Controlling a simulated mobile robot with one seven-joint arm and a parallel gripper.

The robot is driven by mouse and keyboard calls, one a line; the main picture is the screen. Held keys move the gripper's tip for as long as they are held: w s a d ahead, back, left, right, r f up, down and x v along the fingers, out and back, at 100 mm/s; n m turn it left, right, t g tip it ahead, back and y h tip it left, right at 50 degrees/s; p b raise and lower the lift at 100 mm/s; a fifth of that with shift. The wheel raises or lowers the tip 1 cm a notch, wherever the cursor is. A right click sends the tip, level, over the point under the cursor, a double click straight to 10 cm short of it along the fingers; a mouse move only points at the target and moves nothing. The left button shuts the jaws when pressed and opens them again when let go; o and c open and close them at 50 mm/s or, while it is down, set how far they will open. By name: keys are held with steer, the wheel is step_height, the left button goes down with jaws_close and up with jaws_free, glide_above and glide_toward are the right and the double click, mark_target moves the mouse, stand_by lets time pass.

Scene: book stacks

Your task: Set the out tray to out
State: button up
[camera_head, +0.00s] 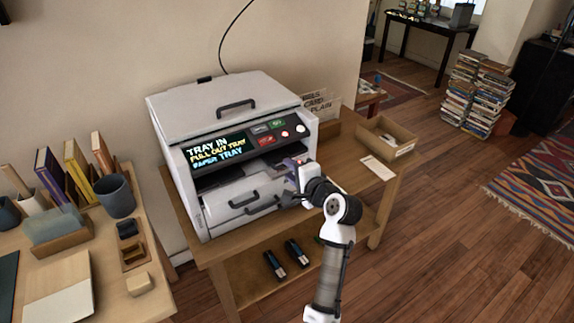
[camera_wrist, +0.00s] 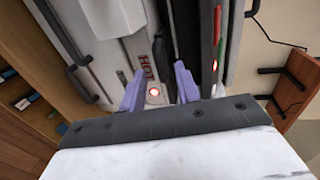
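A grey-white copier (camera_head: 215,105) stands on a wooden table, its lid shut. Its display (camera_head: 215,149) reads "TRAY IN", "PULL OUT TRAY" and "PAPER TRAY". Below is a dark slot, then front drawers (camera_head: 236,196) with dark handles, seemingly pushed in. I cannot tell which part is the out tray. My gripper (camera_head: 291,163) is at the copier's front right, beside the slot. In the wrist view my gripper (camera_wrist: 158,88) has its two purple fingers apart. A round white-and-red button (camera_wrist: 154,91) and red lettering show between them; contact cannot be told.
An open cardboard box (camera_head: 385,137) and a paper card (camera_head: 378,168) lie on the table's right part. Two dark cylinders lie on the lower shelf (camera_head: 255,290). A desk with books and cups (camera_head: 115,195) stands at left. Open floor lies at right.

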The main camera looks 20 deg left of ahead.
steer(key=shift+x, duration=1.3)
jaws_close()
